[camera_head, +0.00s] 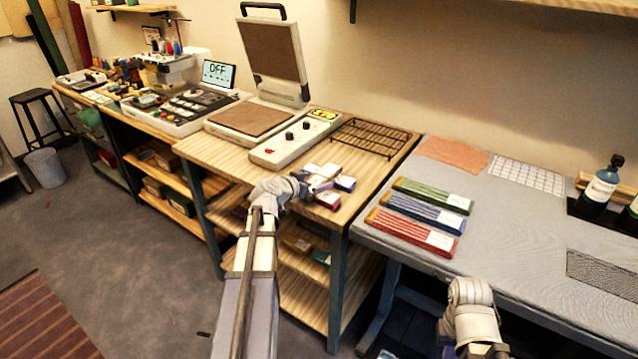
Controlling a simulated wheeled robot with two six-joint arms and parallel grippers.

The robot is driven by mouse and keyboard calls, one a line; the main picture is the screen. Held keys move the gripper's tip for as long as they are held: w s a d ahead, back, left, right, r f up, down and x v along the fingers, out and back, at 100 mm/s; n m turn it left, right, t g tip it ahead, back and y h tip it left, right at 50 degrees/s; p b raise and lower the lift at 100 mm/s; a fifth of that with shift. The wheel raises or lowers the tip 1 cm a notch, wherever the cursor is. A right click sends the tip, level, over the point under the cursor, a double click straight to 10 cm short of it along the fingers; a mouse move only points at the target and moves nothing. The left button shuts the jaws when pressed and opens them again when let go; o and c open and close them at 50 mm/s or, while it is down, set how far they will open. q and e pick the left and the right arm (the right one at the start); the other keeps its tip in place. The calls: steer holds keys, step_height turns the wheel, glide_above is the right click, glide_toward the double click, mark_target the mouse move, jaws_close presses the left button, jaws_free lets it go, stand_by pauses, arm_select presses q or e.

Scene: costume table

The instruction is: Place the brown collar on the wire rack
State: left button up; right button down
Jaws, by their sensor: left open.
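A flat orange-brown piece (453,154), apparently the brown collar, lies at the back left of the grey table. The black wire rack (375,138) stands empty at the back right of the wooden bench, to the left of that piece. My left gripper (324,181) is open over the bench's front right part, in front of the rack and apart from it. Small blue and red pieces show close around its fingers; I cannot tell whether they touch. My right arm shows at the bottom edge, but its gripper is out of view.
A heat press (262,118) with raised lid stands left of the rack, its control box (292,143) between. Green (433,195), blue (425,210) and red (414,232) bundles lie on the grey table (520,240). Bottles (600,187) stand at the right.

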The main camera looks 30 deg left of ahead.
mark_target(314, 182)
arm_select(q)
steer(key=shift+c, duration=0.2)
steer(key=c, duration=1.4)
steer(key=shift+r, duration=0.15)
step_height(314, 182, up, 11)
steer(key=p, duration=1.1)
